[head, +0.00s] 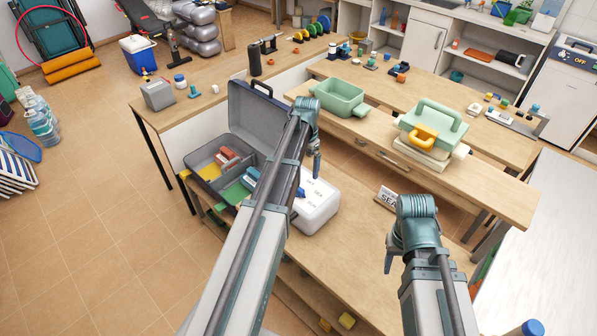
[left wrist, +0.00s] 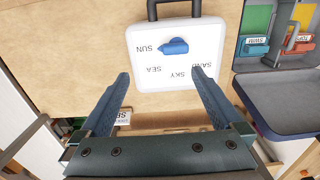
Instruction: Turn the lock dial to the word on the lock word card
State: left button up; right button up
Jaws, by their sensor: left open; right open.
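The white lock box (head: 322,212) stands on the near wooden bench. It also shows in the left wrist view (left wrist: 205,35), with SUN, SEA, SKY and SAND printed around a blue lock dial (left wrist: 174,46). The dial's narrow end points left, near SUN. My right gripper (head: 389,258) is open, near the card.
An open grey case (head: 252,112) with coloured compartments stands left of the lock box. A shelf behind holds a green bin (head: 340,97) and a green-handled device (head: 432,122). Bare bench top lies in front of the box.

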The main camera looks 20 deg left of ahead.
pick_arm(q)
jog(key=a, duration=0.1)
jog(key=w+a+r, duration=0.1)
jog(key=a, duration=0.1)
jog(key=shift+w+r, duration=0.15)
pick_arm(e)
jog(key=shift+r, duration=0.65)
jog(key=shift+f, duration=0.1)
pick_arm(q)
notch_tip(320, 180, down, 14)
jog(key=b, duration=1.3)
jog(key=shift+r, duration=0.1)
pick_arm(e)
notch_tip(320, 180, down, 14)
jog(key=shift+r, duration=0.2)
pick_arm(q)
jog(key=c, duration=1.4)
